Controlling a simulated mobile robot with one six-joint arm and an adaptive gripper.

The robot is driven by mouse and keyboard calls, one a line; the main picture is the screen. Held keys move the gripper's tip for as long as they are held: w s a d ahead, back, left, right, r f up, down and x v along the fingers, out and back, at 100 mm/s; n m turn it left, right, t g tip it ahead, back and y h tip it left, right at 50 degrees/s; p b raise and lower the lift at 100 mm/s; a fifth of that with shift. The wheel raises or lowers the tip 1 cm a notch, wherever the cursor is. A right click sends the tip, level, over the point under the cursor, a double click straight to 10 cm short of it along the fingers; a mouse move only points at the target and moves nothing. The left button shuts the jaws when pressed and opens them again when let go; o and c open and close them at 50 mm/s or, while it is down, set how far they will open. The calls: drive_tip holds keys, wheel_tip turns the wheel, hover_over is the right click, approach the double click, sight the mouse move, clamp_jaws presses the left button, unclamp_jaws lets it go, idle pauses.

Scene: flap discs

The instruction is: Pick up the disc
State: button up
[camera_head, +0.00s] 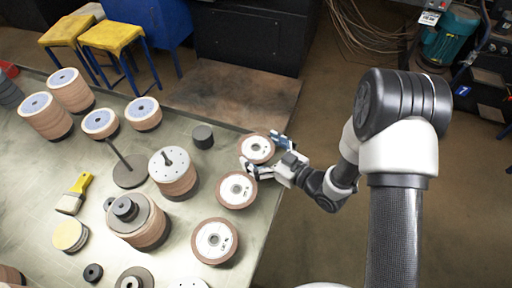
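Three flap discs with white centres and brown rims lie in a row along the right edge of the metal table: a far disc (257,148), a middle disc (237,190) and a near disc (215,241). My gripper (262,154) comes in from the right at the far disc. Its fingers are spread apart, one at the disc's right side and one towards the gap between the far and middle discs. I cannot tell whether the fingers touch the disc or hover above it. Part of the far disc's right edge is hidden by the gripper.
The table (190,222) also holds several stacks of discs (173,172), a dark cylinder (203,137), a rod on a round base (130,171) and a yellow-handled brush (75,194). Yellow-topped stools (112,37) stand behind. Floor is open right of the table.

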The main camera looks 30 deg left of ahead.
drive_tip(key=c, duration=0.6)
drive_tip(key=shift+r, duration=0.1)
drive_tip(key=shift+c, duration=0.2)
